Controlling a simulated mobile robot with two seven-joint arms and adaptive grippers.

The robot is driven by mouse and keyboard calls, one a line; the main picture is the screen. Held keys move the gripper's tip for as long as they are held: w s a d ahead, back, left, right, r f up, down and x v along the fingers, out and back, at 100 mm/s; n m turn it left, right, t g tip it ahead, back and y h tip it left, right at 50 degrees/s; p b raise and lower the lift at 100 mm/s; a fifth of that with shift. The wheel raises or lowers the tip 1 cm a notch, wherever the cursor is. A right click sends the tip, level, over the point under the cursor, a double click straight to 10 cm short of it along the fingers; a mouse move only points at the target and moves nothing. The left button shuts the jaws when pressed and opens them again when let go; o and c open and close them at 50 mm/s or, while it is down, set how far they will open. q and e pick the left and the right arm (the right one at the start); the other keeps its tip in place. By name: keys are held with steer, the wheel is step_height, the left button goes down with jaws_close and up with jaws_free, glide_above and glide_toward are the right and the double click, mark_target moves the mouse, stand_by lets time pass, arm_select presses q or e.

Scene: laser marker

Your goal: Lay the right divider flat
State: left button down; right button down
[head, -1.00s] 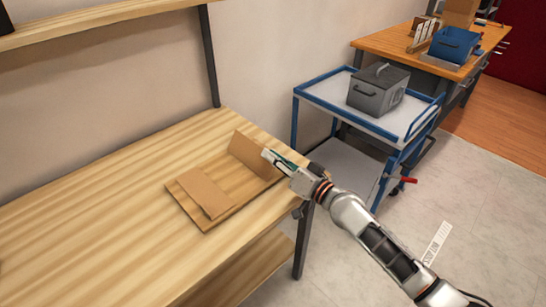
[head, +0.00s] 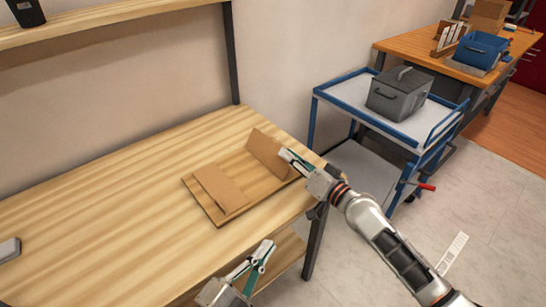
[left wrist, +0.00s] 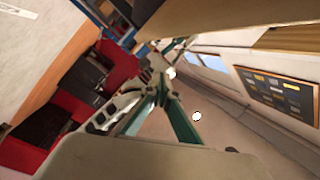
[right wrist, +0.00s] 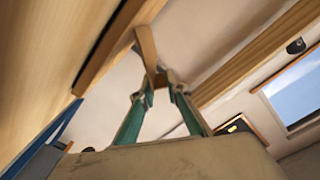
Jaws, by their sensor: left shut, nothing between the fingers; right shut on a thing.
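A flat brown tray (head: 208,212) lies on the wooden table. Its left divider (head: 219,186) lies flat or nearly flat across the left part. The right divider (head: 268,152) stands up, tilted, at the right end. My right gripper (head: 286,154) is at the right divider's near edge. In the right wrist view it is shut on a thin brown panel (right wrist: 146,45), which appears to be the right divider. My left gripper (head: 266,248) is shut and empty, in front of the table's near edge, well apart from the tray. It also shows in the left wrist view (left wrist: 160,92).
A blue-framed cart (head: 343,88) with a grey metal box (head: 398,96) stands right of the table. The table (head: 90,215) is mostly clear left of the tray, with a grey object (head: 9,250) at the far left. A shelf (head: 110,35) runs above the back.

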arm_select(q)
step_height(320, 180, up, 14)
steer(key=d+h, duration=0.1)
steer(key=h, duration=0.4)
arm_select(e)
steer(key=shift+r, duration=0.1)
arm_select(q)
steer(key=n+g+y, duration=0.7)
steer(key=n+g, duration=0.1)
steer(key=n, duration=1.7)
glide_toward(280, 158)
steer(key=shift+g+y, duration=0.3)
steer(key=x, duration=0.7)
steer(key=shift+w+r, duration=0.25)
steer(key=shift+r, duration=0.1)
